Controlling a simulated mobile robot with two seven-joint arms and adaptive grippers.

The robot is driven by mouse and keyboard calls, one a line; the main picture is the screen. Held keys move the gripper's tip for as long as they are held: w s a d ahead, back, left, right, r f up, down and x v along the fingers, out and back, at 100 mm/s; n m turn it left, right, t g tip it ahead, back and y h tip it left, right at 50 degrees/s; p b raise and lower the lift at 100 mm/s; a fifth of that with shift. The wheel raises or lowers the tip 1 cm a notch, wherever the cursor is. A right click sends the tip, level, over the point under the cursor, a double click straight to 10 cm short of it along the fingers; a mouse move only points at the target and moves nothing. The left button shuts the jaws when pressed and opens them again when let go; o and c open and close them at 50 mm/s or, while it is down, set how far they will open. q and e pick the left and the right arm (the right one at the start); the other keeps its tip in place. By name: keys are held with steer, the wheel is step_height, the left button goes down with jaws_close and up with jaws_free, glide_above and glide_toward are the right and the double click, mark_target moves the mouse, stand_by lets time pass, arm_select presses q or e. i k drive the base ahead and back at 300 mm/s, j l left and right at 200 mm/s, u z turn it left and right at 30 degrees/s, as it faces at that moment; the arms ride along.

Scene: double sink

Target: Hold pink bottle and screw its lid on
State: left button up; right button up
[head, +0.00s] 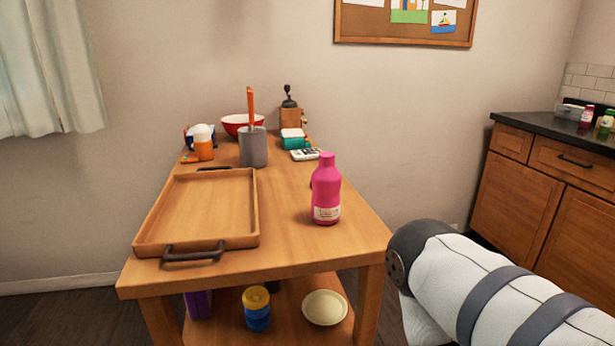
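The pink bottle (326,195) stands upright on the wooden table (290,245), near its right edge, with a pale label low on its front. Its narrow top is the same pink, and I cannot tell whether that is a bare neck or a lid. I cannot make out a separate lid. A small dark thing shows partly behind the bottle's left side, too hidden to name. Part of my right arm comes in at the lower right, to the right of the table and apart from the bottle. Neither gripper is in view.
A wooden tray (147,236) with dark handles lies left of the bottle. Behind stand a grey utensil pot (253,150), a red bowl (233,122), a grinder (291,115) and an orange-and-white container (203,148). A lower shelf holds a pale bowl (324,307). Table around the bottle's front is clear.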

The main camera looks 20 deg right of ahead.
mark_target(325, 179)
steer(key=i+l+u, duration=0.25)
steer(key=l, duration=0.25)
steer(key=l+u, duration=0.25)
steer(key=l, duration=0.25)
steer(key=l+u, duration=0.25)
steer(key=l, duration=0.3)
steer(key=l+u, duration=0.3)
steer(key=l, duration=0.25)
steer(key=l+u, duration=0.25)
steer(key=l, duration=0.3)
steer(key=k+l+u, duration=0.25)
steer(key=l, duration=0.3)
steer(key=k+l+u, duration=0.1)
steer(key=l+u, duration=0.15)
steer(key=l, duration=0.25)
steer(key=i+j, duration=0.35)
steer(key=i, duration=0.1)
